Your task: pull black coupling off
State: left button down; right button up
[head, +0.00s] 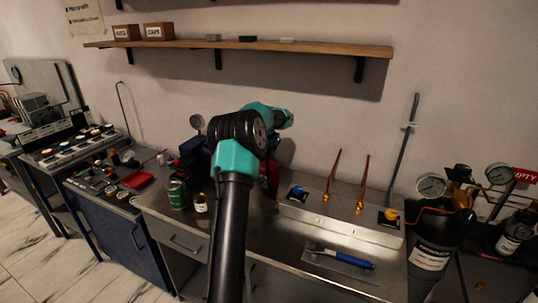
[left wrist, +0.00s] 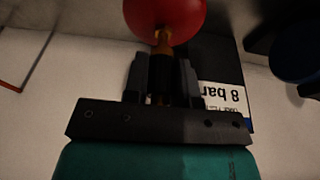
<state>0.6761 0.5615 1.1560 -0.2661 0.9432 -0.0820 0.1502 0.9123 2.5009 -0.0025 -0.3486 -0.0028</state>
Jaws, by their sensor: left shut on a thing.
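In the left wrist view my left gripper (left wrist: 162,70) is shut on the black coupling (left wrist: 160,82), with one dark finger on each side of it. A brass-coloured fitting (left wrist: 163,41) shows just beyond the coupling, in line with it. A rounded red body (left wrist: 166,14) is beyond the fitting. I cannot tell whether the coupling is still seated on the fitting. In the head view my teal and black left arm hides the coupling and the fingers. My right gripper is in neither view.
A dark panel with a white "8 bar" label (left wrist: 222,97) is close beside the fingers. In the head view a green can (head: 176,194) and a small bottle (head: 200,203) stand left of my arm. A blue-handled tool (head: 345,259) lies on the right of the bench.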

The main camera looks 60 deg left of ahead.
pick_arm(q)
jog(key=shift+r, duration=1.6)
